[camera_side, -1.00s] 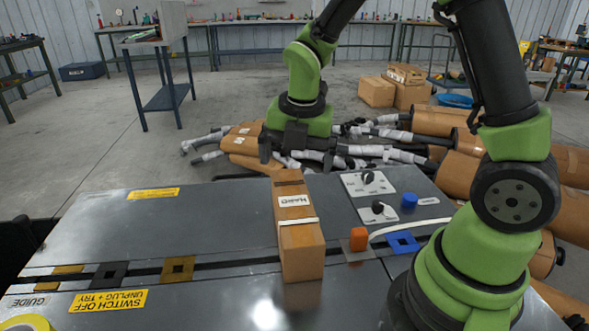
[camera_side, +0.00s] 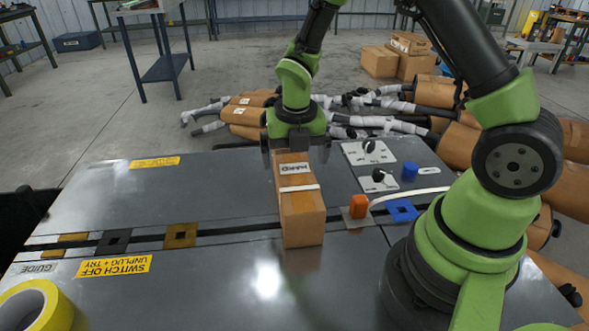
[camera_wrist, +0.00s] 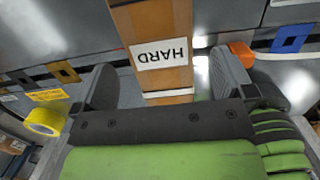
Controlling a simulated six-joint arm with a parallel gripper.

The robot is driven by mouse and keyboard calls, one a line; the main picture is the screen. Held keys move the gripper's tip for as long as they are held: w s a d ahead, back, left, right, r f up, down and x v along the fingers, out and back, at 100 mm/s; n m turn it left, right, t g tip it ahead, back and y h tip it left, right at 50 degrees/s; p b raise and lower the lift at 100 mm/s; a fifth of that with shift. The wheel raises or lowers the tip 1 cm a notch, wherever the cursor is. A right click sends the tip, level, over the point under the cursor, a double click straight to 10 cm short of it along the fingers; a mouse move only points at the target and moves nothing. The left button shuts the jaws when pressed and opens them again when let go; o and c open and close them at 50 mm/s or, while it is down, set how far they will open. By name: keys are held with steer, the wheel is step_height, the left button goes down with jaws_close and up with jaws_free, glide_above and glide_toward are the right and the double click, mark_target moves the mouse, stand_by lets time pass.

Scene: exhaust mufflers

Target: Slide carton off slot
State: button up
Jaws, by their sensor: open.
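A brown carton (camera_side: 302,215) with a white HARD label and a pale strap lies on the grey table across the dark slot (camera_side: 220,237). It also shows in the wrist view (camera_wrist: 152,22), between the fingers. My gripper (camera_side: 296,150) is open at the far end of the carton, one finger on each side. In the wrist view my gripper (camera_wrist: 168,85) has gaps between the carton and both fingers. Whether the fingers reach down beside the carton's far end is hard to tell.
An orange block (camera_side: 359,206), a blue square plate (camera_side: 402,210) and a panel with knobs (camera_side: 378,165) lie right of the carton. Black (camera_side: 114,241) and brass (camera_side: 180,235) plates sit along the slot at left. Yellow tape (camera_side: 38,305) is front left. The table's left middle is clear.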

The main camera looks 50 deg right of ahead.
mark_target(294, 168)
steer(key=f, duration=0.5)
steer(key=shift+w+d+f, duration=0.25)
steer(key=shift+f, duration=0.1)
steer(key=c, duration=1.1)
steer(key=shift+w, duration=0.1)
